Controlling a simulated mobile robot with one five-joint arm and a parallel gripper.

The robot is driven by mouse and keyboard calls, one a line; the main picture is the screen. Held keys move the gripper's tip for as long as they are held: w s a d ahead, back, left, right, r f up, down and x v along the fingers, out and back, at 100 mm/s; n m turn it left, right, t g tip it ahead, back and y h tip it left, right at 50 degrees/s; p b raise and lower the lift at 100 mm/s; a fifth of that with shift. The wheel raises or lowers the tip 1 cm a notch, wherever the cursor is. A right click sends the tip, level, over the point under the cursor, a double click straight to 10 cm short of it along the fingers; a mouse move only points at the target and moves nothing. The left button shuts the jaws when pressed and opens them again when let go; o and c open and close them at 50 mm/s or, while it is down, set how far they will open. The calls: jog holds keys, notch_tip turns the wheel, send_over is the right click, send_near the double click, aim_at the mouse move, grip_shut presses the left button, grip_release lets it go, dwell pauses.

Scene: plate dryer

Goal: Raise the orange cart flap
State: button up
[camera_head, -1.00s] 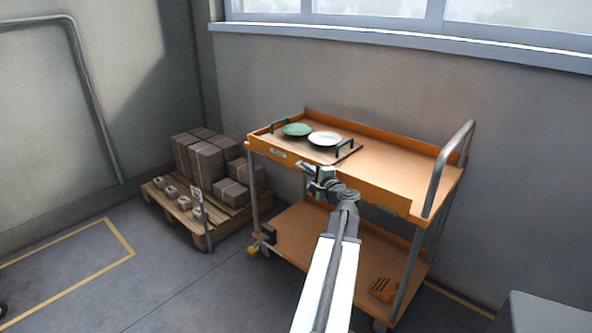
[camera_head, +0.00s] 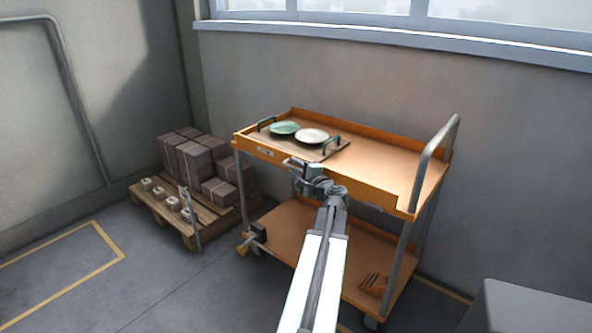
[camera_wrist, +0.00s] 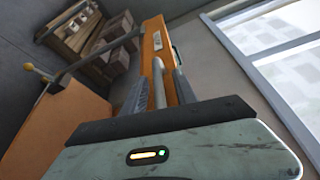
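The orange cart (camera_head: 385,160) stands against the back wall with two shelves. Its orange front flap (camera_head: 372,190) runs along the near edge of the upper shelf; its exact angle is hard to tell. My gripper (camera_head: 293,163) is at this front edge, left of the middle. In the wrist view my gripper (camera_wrist: 157,92) has its two fingers apart, with an orange panel bearing a white label (camera_wrist: 157,41) and a grey bar beyond or between them. I cannot tell whether the fingers touch the panel. My arm hides part of the front.
A tray (camera_head: 325,153) with a green plate (camera_head: 285,128) and a pale plate (camera_head: 312,136) sits on the upper shelf. A pallet of boxes (camera_head: 196,160) stands left. A grey block (camera_head: 530,308) is at lower right. Floor at front left is clear.

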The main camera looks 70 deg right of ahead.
aim_at(300, 171)
jog(key=v, duration=0.8)
jog(key=shift+p, duration=0.3)
jog(key=shift+w+d, duration=0.1)
jog(key=shift+w, duration=0.1)
